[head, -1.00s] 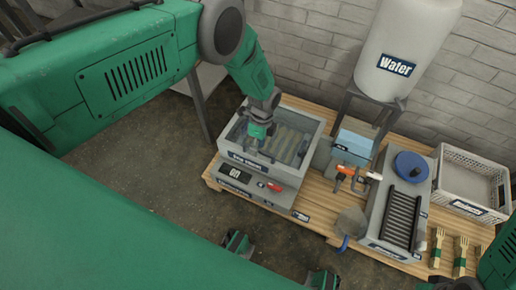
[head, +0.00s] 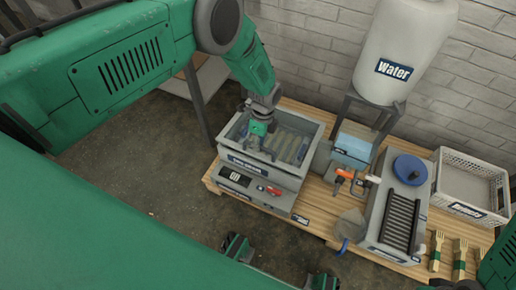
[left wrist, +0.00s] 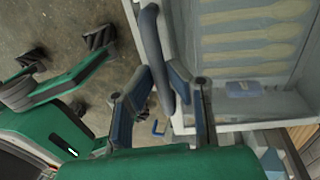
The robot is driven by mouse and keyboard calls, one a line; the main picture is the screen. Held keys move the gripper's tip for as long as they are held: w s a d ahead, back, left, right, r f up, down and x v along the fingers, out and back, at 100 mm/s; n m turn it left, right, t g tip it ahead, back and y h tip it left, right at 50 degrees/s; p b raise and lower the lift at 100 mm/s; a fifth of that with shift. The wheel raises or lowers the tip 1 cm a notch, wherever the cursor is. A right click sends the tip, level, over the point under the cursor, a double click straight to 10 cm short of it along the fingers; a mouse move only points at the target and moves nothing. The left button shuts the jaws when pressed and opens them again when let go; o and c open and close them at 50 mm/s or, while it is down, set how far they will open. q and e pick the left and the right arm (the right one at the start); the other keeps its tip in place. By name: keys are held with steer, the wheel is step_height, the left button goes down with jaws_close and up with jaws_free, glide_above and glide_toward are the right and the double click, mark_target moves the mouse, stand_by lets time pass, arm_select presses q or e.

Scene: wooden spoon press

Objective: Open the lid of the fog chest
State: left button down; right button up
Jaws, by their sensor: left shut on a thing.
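The fog chest (head: 291,172) is a grey box with a label, a display and a red switch on its front. Its lid (head: 298,128) is see-through, with several wooden spoons showing beneath. The lid looks down; a small gap cannot be told. My left gripper (head: 266,152) is over the chest's front edge. In the left wrist view, the left gripper (left wrist: 174,88) is shut on the dark curved handle (left wrist: 151,42) along the chest's edge. Spoons (left wrist: 250,40) and a small blue block (left wrist: 243,90) show through the lid.
Right of the chest on the wooden platform stand a blue-topped box (head: 353,146), a white water tank (head: 408,35), a grey unit with a blue round cap (head: 410,168) and a grey crate (head: 463,160). Wooden forks (head: 460,255) lie at the front right. A brick wall is behind.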

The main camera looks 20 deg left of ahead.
arm_select(q)
steer(key=w+r+b, duration=0.2)
steer(key=w+r, duration=0.6)
steer(key=r, duration=0.3)
steer(key=shift+w+d+r, duration=0.15)
steer(key=shift+w+r, duration=0.05)
steer(key=shift+r, duration=0.05)
